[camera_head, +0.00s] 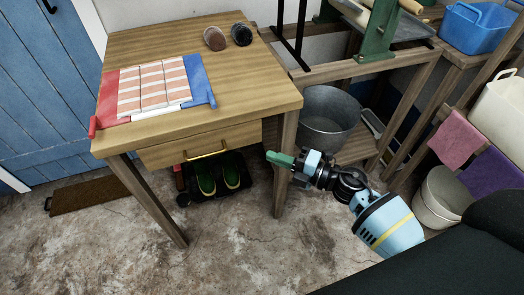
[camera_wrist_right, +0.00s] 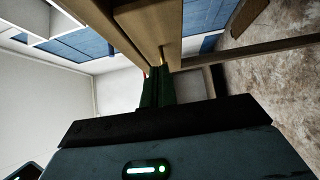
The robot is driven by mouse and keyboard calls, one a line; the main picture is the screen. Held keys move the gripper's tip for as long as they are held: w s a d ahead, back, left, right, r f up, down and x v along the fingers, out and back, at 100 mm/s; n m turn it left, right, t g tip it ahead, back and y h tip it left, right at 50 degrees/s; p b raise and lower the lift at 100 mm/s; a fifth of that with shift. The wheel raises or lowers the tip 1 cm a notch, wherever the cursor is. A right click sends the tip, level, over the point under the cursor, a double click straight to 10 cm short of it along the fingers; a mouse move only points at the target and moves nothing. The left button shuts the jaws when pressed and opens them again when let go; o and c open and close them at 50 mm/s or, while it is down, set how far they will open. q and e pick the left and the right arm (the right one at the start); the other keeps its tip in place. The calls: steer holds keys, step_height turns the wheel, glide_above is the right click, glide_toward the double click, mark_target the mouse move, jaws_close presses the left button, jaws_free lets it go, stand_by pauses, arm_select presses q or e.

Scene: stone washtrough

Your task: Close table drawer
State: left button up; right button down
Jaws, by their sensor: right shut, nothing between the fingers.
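The wooden table (camera_head: 240,85) has a drawer (camera_head: 225,139) under its front edge, with a brass handle (camera_head: 205,151). The drawer's inside is not visible from above, and I cannot tell exactly how far its front stands out. My right gripper (camera_head: 270,156) has green fingers, shut and empty. It points left, just in front of the table's right front leg, lower than the drawer and to the right of the handle. In the right wrist view the fingers (camera_wrist_right: 157,88) point toward the wooden underside and the handle (camera_wrist_right: 161,60). My left gripper is not in view.
Dark shoes with green insides (camera_head: 218,176) sit on a black tray under the table. A metal tub (camera_head: 325,120) stands in a wooden frame behind my right arm. The floor in front is clear.

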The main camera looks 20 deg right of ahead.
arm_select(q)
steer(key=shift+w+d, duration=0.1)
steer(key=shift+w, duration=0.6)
arm_select(e)
steer(key=shift+v, duration=2.7)
